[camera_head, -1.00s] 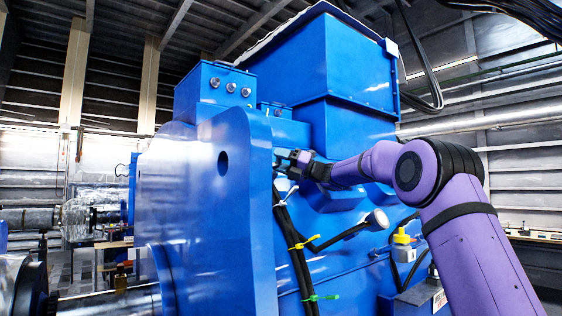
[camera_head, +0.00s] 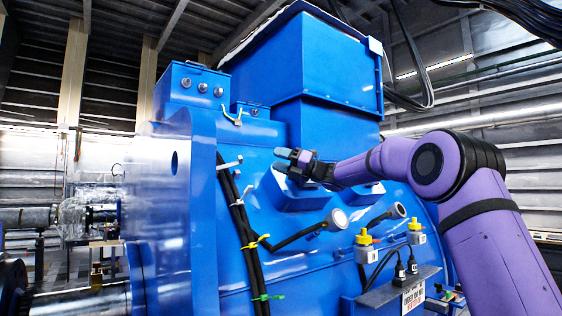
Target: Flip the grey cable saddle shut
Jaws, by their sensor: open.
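A small light-grey piece, which looks like the cable saddle (camera_head: 230,163), sits on the blue motor near the top of the black cable bundle (camera_head: 241,222). It sticks out to both sides of the cables; at this size I cannot tell how far its flap stands open. My gripper (camera_head: 281,159) is open and empty, to the right of the saddle at about the same picture height. Its fingers point left toward it, with a visible gap between. The gripper hangs in front of the motor's blue side.
The blue motor (camera_head: 205,250) fills the middle. Yellow (camera_head: 256,243) and green ties wrap the bundle lower down. Round grey fittings (camera_head: 337,219), yellow-topped units (camera_head: 364,244) and a shelf with plugs (camera_head: 404,288) lie below my arm.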

